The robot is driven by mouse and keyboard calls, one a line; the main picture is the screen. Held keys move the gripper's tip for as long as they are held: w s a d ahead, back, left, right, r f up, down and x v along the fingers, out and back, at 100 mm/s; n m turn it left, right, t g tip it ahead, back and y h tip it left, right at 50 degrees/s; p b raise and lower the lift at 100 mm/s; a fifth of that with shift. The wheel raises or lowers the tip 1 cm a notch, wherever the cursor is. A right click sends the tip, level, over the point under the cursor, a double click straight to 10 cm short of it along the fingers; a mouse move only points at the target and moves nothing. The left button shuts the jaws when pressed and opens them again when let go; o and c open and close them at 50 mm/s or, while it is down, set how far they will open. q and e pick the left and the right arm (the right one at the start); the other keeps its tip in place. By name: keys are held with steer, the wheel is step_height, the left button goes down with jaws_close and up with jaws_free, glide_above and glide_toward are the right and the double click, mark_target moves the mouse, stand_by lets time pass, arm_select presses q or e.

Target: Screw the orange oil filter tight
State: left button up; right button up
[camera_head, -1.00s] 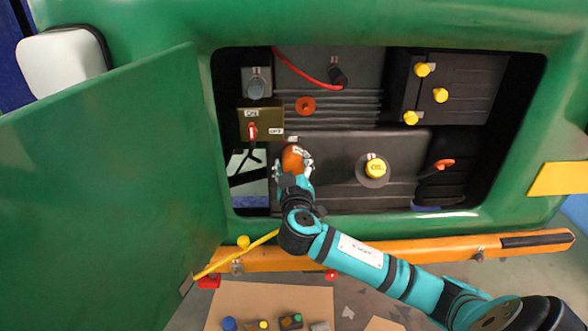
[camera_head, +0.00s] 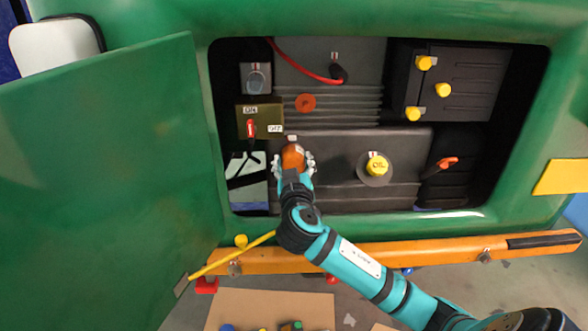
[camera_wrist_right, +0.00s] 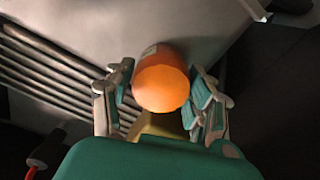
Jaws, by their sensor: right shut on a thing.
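The orange oil filter (camera_head: 292,157) sits on the grey engine block inside the open green compartment. It also shows as a round orange cylinder in the right wrist view (camera_wrist_right: 161,82). My left gripper is in neither view.
A yellow OIL cap (camera_head: 377,166) is right of the filter. An ON/OFF switch box (camera_head: 260,121) is above left. An orange-red round cap (camera_head: 305,103) is above. The open green door (camera_head: 110,190) fills the left. An orange bar (camera_head: 430,248) crosses below the opening.

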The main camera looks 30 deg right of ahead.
steer(key=shift+d+r+m+b, duration=0.2)
steer(key=shift+r+m+b, duration=0.15)
steer(key=shift+m, duration=0.35)
steer(key=shift+c, duration=0.4)
steer(key=shift+o, duration=0.7)
steer(key=shift+s+r, duration=0.15)
steer(key=shift+c, duration=0.2)
steer(key=shift+o, duration=0.7)
steer(key=shift+s+m+b, duration=0.1)
steer(key=shift+m+b, duration=0.55)
steer(key=shift+m, duration=0.05)
steer(key=o, duration=1.7)
steer(key=c, duration=0.5)
